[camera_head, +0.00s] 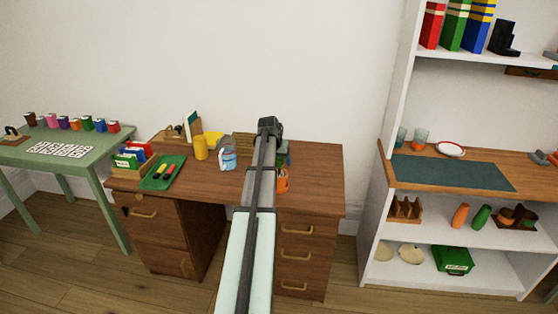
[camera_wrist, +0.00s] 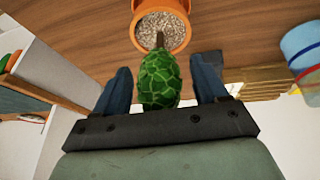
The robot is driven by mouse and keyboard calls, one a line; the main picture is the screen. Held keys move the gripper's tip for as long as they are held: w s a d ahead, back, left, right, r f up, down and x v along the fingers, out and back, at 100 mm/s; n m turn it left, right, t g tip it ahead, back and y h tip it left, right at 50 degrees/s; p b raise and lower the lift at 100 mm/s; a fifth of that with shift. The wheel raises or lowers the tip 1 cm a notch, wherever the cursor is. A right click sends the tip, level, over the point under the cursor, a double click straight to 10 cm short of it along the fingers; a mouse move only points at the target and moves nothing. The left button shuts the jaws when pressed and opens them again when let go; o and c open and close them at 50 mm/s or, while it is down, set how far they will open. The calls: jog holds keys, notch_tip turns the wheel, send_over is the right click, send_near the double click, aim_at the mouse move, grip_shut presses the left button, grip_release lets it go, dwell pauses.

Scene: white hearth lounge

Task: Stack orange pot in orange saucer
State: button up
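An orange pot (camera_wrist: 187,36) filled with pale gravel shows at the top of the wrist view, against the brown wood surface. A green, leafy, rounded plant (camera_wrist: 160,80) on a short brown stem stands over it. My gripper (camera_wrist: 160,75) has one finger on each side of the plant, with gaps on both sides; it is open. In the head view, an orange pot (camera_head: 282,184) shows on the desk just right of my arm, partly hidden by it. My fingers cannot be made out there.
A shelf unit stands to the right, with a red-rimmed white plate (camera_head: 450,149). The desk's right end looks clear.

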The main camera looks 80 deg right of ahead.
jog(key=shift+r, duration=0.1)
jog(key=shift+r, duration=0.25)
jog(key=v, duration=1.2)
jog(key=shift+w+f, duration=0.1)
